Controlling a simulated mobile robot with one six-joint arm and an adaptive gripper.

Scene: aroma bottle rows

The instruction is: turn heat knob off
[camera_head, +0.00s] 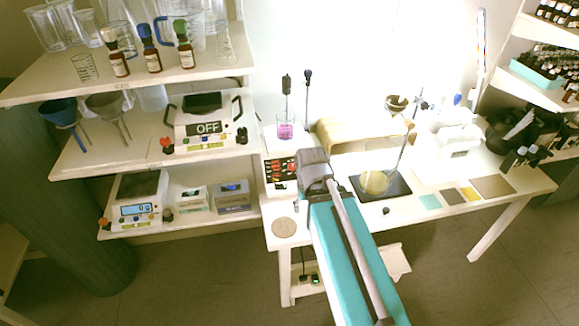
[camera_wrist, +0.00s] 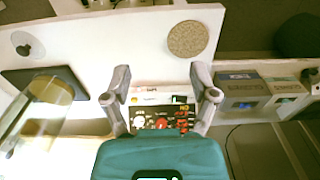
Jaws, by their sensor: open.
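A dark control panel (camera_wrist: 160,119) with a red knob (camera_wrist: 162,122), a pale knob (camera_wrist: 138,123) and red lettering lies between my gripper's fingers in the wrist view. The lettering is upside down there and too small to tell which knob is for heat. In the head view the same panel (camera_head: 280,172) is at the left end of the white bench, partly behind my arm. My gripper (camera_wrist: 160,74) is open and empty, with one finger on each side of the panel. I cannot tell whether it touches a knob. The teal gripper body covers the panel's lower edge.
A round cork mat (camera_head: 284,228) lies at the bench's front left. A flask (camera_head: 374,181) with yellowish liquid stands over a black plate (camera_head: 402,187) to the right. A beaker of pink liquid (camera_head: 286,130) is behind the panel. Shelves (camera_head: 75,163) with scales stand left.

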